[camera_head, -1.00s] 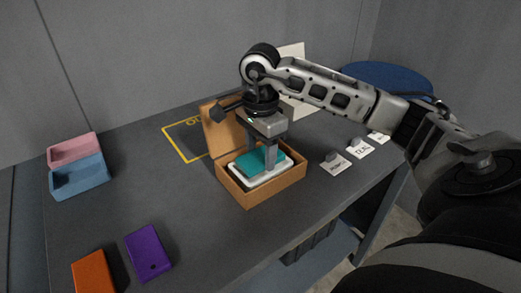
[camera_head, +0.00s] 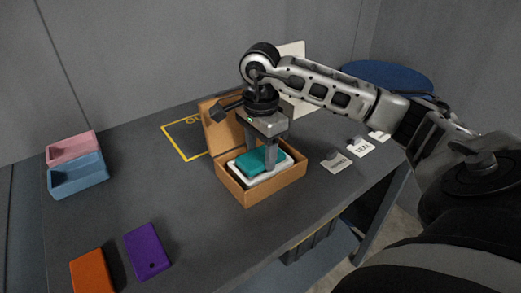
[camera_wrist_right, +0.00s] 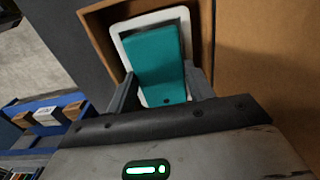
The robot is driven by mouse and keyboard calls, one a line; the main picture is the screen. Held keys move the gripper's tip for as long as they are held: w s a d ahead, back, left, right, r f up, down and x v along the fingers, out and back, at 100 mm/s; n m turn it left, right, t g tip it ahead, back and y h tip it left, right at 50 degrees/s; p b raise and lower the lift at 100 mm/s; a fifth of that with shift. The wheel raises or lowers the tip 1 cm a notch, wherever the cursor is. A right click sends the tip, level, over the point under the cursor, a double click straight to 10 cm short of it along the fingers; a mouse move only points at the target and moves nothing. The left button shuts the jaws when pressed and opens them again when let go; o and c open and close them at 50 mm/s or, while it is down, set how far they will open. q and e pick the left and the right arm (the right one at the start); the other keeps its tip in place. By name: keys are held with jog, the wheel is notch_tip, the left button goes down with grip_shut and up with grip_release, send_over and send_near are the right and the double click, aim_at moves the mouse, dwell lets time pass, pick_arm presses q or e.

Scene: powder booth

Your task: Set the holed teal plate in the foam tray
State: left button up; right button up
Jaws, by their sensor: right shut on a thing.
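The teal plate (camera_head: 258,160) is between the fingers of my right gripper (camera_head: 268,163), which is shut on it. In the right wrist view the teal plate (camera_wrist_right: 155,62) shows a small dark hole near its gripper end. The white foam tray (camera_head: 287,166) sits inside an open brown box (camera_head: 262,193). The plate is over the tray's recess and looks slightly askew to it in the wrist view, where the tray's rim (camera_wrist_right: 118,40) shows around it. I cannot tell whether the plate touches the recess floor. My left gripper is not in view.
The box's raised lid (camera_head: 222,128) stands behind it. A purple plate (camera_head: 147,251) and an orange plate (camera_head: 92,271) lie at the front left. Pink (camera_head: 72,147) and blue (camera_head: 78,177) bins stand at the left. Label cards (camera_head: 335,162) lie right of the box.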

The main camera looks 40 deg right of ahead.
jog(key=o, duration=1.2)
pick_arm(q)
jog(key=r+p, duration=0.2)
jog(key=p, duration=0.1)
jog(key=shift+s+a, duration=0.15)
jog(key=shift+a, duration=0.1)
pick_arm(e)
notch_tip(320, 180, up, 16)
